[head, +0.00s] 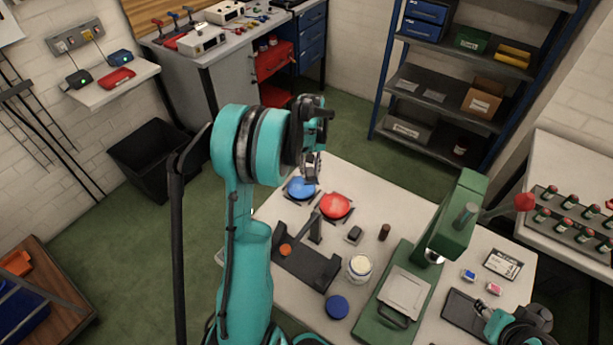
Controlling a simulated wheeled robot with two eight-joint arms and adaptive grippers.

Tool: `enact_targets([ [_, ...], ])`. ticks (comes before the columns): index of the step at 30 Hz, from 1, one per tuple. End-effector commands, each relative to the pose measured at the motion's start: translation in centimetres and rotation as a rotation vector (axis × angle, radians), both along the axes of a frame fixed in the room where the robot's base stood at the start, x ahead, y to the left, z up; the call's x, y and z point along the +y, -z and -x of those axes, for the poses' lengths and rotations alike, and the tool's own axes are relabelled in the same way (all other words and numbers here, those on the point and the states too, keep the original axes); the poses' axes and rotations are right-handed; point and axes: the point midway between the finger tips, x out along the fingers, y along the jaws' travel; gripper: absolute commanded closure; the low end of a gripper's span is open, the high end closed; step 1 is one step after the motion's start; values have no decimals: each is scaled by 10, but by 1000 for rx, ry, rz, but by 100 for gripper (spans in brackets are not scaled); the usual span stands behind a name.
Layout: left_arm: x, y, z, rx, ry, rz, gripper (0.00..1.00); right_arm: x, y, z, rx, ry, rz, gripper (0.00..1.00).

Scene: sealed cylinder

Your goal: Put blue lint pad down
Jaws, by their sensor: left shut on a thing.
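My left gripper (313,168) points down at the far left corner of the white table, just above a round blue dish (300,188). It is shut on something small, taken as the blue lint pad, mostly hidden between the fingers. Whether the pad touches the dish cannot be told. A round red dish (336,206) sits beside the blue one to the right. My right gripper (492,322) is at the lower right, low over the table by a dark tray; its fingers are too unclear to tell their state.
The white table (285,212) also holds a dark fixture (307,268), a white jar (360,267), a blue disc (337,307), a small brown cylinder (384,232) and a green press (450,225). Small blue (468,276) and pink (493,288) blocks lie at the right.

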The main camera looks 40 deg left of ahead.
Motion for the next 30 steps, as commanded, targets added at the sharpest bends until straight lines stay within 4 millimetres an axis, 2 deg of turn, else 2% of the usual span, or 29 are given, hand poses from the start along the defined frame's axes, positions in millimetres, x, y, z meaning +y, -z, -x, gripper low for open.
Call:
enact_targets([
  [7,-3,0,-1,0,1,0,100,0,1,0,0,0,0,60],
  [10,-19,2,-8,0,6,0,100,0,6,0,0,0,0,60],
  [14,-67,3,-26,0,10,0,100,0,19,0,0,0,0,60],
  [18,-128,3,-41,0,10,0,100,0,34,0,0,0,0,60],
  [21,-166,2,-47,0,8,0,100,0,42,0,0,0,0,60],
  [25,-198,0,-50,0,4,0,100,0,47,0,0,0,0,60],
  [28,-209,7,-50,0,1,0,100,0,52,0,0,0,0,60],
  [30,-212,20,-50,0,0,0,100,0,58,0,0,0,0,60],
])
